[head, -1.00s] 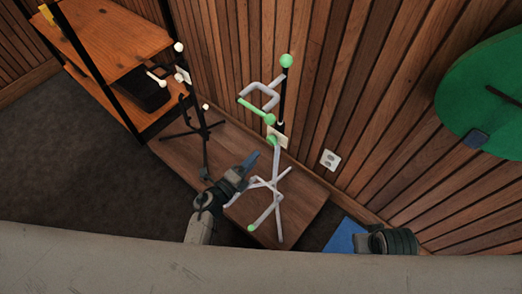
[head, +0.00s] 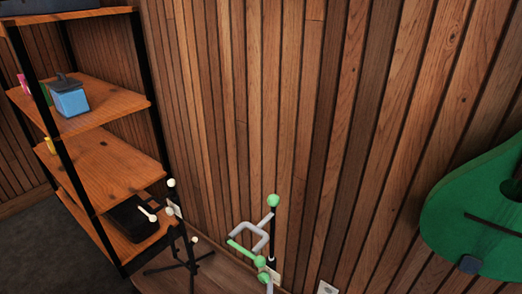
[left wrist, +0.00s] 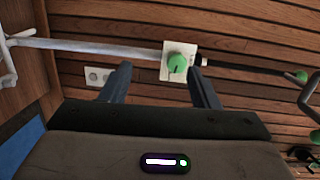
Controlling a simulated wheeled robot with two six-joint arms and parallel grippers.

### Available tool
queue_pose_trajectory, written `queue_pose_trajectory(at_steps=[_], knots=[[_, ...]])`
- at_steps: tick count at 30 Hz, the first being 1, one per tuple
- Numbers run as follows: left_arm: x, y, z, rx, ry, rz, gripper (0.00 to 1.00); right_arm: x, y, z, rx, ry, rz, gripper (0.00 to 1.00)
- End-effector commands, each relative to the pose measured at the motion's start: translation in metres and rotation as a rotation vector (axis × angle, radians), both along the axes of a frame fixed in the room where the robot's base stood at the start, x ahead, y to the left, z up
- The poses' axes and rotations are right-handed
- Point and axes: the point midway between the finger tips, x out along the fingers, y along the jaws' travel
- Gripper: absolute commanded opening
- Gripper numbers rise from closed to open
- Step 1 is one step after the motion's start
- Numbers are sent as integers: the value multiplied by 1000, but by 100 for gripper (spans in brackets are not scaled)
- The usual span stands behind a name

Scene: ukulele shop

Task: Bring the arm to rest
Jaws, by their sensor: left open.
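My left gripper (left wrist: 160,78) shows in the left wrist view with its two dark fingers apart and nothing held between them. Beyond the fingers a green knob (left wrist: 178,63) sits on a stand's pole, near the right finger in the picture. Its apparent distance from the finger is hard to tell. In the head view the green-tipped stand (head: 272,240) stands against the wood wall, its legs cut off by the lower edge. Neither of my grippers shows in the head view now.
A black stand with cream tips (head: 172,200) is left of the green-tipped one. A wooden shelf unit (head: 105,172) holds a blue box (head: 70,97). Wall sockets (left wrist: 97,76) show behind my gripper.

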Motion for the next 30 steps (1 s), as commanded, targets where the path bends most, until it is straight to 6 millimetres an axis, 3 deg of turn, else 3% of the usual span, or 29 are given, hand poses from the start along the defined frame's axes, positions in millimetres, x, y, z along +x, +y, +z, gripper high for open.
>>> queue_pose_trajectory(at_steps=[5, 8, 11, 15, 18, 22, 26, 30], knots=[[-32, 65, -61, -252, 345, 304, 55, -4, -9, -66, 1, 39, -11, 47], [-65, 102, -105, -394, 550, 503, 55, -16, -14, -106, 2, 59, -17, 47], [-113, 135, -146, -523, 751, 715, 55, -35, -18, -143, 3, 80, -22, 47], [-197, 174, -194, -687, 1015, 1029, 55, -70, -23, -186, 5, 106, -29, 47], [-254, 190, -215, -774, 1164, 1231, 55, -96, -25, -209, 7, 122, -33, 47], [-309, 201, -229, -848, 1291, 1422, 55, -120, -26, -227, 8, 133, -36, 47], [-335, 204, -234, -883, 1349, 1516, 55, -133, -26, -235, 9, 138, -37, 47], [-338, 204, -235, -887, 1354, 1525, 55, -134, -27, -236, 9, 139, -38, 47]])
